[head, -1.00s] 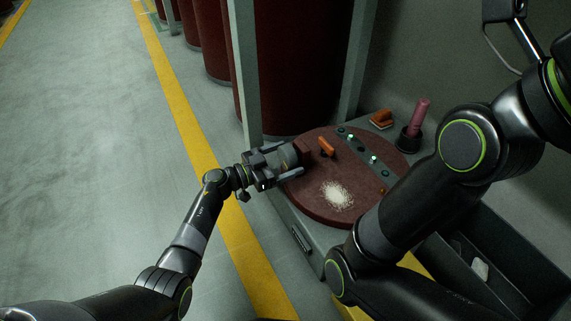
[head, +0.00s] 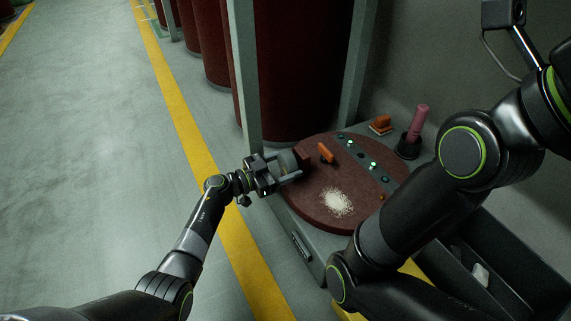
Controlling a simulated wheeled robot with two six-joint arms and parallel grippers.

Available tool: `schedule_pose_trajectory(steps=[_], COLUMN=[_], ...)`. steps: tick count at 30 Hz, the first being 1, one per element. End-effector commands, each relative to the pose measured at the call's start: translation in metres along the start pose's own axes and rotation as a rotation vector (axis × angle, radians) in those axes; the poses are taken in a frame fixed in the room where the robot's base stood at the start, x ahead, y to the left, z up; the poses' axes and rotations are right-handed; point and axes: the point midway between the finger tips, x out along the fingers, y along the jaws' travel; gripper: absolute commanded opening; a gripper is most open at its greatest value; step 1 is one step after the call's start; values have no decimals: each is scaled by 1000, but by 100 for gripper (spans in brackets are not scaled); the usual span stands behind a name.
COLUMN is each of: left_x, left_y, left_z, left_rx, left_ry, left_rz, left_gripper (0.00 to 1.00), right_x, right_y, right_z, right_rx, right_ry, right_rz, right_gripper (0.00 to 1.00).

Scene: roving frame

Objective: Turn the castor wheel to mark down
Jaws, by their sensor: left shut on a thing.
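The castor wheel (head: 288,161) is a grey round piece beside a dark red block (head: 304,156) at the left edge of a round red-brown disc (head: 310,202). My left gripper (head: 286,169) reaches it from the left and is shut on it. One finger shows along the near side of the wheel; the far finger is mostly hidden. No mark can be made out on the wheel. My right arm crosses the right side of the head view; its gripper is out of view.
The disc carries an orange handle (head: 325,152), a strip with lit green buttons (head: 372,167) and a pile of pale grains (head: 337,202). An orange-topped block (head: 381,124) and a pink-handled tool in a black cup (head: 409,146) stand behind. Open floor lies left.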

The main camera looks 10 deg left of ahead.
Motion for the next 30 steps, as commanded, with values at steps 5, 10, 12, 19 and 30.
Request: schedule_pose_trajectory(steps=[5, 10, 12, 19, 30], left_x=[-1, 0, 0, -1, -1], left_y=[0, -1, -1, -2, -2], left_z=[-2, -2, -2, -1, 0], left_rx=[90, 217, 271, 429, 565], left_ry=[-2, -2, -2, -1, -2], left_rz=[0, 0, 0, 0, 1], left_gripper=[41, 41, 41, 41, 41], right_x=[10, 18, 21, 25, 25], right_y=[-2, -3, -4, -4, -4], right_z=[6, 10, 11, 12, 14], right_rx=[-2, -3, -3, -8, -16], right_ry=[-2, -5, -6, -1, -5], right_rz=[0, -1, 0, -8, -19], right_gripper=[36, 36, 36, 36, 36])
